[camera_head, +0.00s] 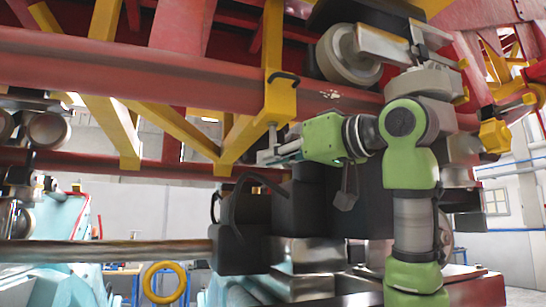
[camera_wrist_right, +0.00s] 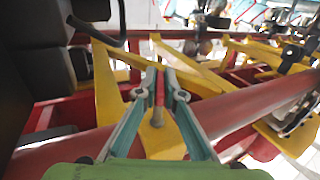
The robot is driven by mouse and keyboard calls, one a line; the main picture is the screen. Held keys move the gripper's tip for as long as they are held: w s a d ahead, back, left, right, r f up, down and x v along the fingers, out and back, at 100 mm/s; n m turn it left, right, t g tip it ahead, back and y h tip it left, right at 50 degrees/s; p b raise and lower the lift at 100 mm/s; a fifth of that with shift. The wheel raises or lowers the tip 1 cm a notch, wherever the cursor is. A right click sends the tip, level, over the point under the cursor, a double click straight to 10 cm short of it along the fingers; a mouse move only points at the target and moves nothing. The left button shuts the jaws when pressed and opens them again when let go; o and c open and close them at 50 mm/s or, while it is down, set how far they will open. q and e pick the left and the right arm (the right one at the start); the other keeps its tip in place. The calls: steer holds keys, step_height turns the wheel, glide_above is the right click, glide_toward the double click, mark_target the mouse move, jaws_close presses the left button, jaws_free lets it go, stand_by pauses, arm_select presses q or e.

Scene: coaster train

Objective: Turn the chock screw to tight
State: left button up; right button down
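The yellow chock bracket (camera_head: 278,100) hangs from the red beam, and the thin grey chock screw (camera_head: 272,136) comes out of its underside. My right gripper (camera_head: 268,156) reaches in from the right, level, with its fingertips at the screw's lower end. In the right wrist view, the two fingers (camera_wrist_right: 159,76) are close together. A narrow red piece and the grey screw shank (camera_wrist_right: 157,117) show between them, in front of yellow metal. The fingers look shut on the screw, though the contact is partly hidden. My left gripper is not in view.
The long red beam (camera_head: 150,72) crosses above the gripper. Black blocks (camera_head: 242,230) with looped handles stand just below it. A grey wheel (camera_head: 348,55) is at the upper right. A metal bar (camera_head: 105,250) runs in from the left, and a yellow ring (camera_head: 165,267) shows beneath it.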

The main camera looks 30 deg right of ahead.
steer(key=shift+y, duration=0.3)
steer(key=n+g+y+p, duration=0.1)
steer(key=y, duration=0.1)
steer(key=n+y+p, duration=0.1)
steer(key=n+y, duration=0.1)
steer(key=shift+r+n+g+y+p, duration=0.2)
steer(key=shift+n+g+y+p, duration=0.1)
steer(key=shift+g+y+p, duration=0.1)
steer(key=n+g+y+p, duration=0.4)
steer(key=g+p, duration=0.1)
steer(key=p, duration=0.1)
steer(key=n+g+y+p, duration=0.4)
steer(key=g+p, duration=0.1)
steer(key=p, duration=0.1)
steer(key=shift+r+n, duration=0.1)
steer(key=shift+n, duration=0.2)
steer(key=shift+f+n+g+y+p, duration=0.25)
steer(key=shift+n+g+y+p, duration=0.2)
steer(key=shift+g+p, duration=0.4)
steer(key=c, duration=2.2)
jaws_free()
steer(key=shift+o, duration=0.2)
